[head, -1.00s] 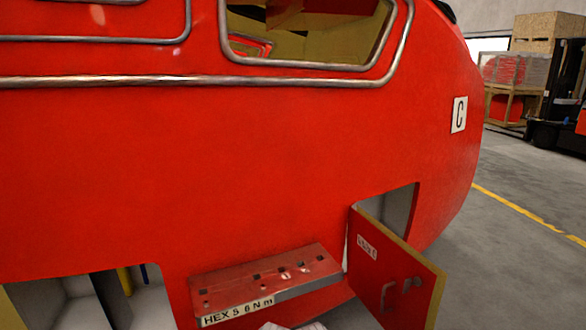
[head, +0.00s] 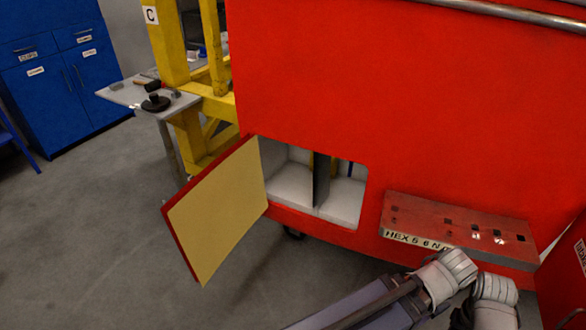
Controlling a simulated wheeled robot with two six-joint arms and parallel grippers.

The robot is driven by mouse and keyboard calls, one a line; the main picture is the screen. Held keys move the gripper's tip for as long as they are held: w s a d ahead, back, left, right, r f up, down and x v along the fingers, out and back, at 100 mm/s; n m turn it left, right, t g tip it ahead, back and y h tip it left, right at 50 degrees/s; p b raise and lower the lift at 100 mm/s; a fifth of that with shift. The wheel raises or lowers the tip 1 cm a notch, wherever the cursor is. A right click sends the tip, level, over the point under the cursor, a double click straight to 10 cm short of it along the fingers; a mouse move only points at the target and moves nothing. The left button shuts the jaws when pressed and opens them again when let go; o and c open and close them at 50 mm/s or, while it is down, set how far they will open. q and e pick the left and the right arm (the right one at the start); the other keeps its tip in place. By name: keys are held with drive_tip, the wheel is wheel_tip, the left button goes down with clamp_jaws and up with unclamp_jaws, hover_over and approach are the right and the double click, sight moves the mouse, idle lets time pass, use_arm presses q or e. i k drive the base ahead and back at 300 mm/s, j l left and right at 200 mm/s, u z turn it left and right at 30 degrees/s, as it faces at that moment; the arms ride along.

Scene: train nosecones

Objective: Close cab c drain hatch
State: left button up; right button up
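The red cab (head: 330,90) fills the right half of the head view. A hatch door (head: 215,215) on its left stands wide open, its yellowish inner face toward me, beside an opening with a pale interior (head: 290,185). At the right edge, part of a second red door (head: 568,280) shows, with a cut-off label I cannot read now. The rest of that door and its opening are out of frame. A dark arm of mine with white joints crosses the bottom right, below the red ledge. Neither gripper shows.
A red ledge (head: 455,222) marked HEX with small square holes juts from the cab. A yellow frame (head: 190,85) with a "C" sign and a grey side table (head: 160,100) with tools stand left. Blue cabinets (head: 60,70) are behind. The grey floor at left is clear.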

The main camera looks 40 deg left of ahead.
sight(206, 218)
drive_tip(key=z, duration=2.7)
drive_tip(key=k+j+u, duration=0.15)
drive_tip(key=k, duration=0.75)
drive_tip(key=k+l+u, duration=0.2)
drive_tip(key=k+u, duration=0.65)
drive_tip(key=k, duration=0.2)
drive_tip(key=k+j+u, duration=0.15)
drive_tip(key=k+u, duration=0.3)
drive_tip(key=k+j+u, duration=0.15)
drive_tip(key=k+u, duration=0.3)
drive_tip(key=k, duration=0.2)
drive_tip(key=u, duration=0.75)
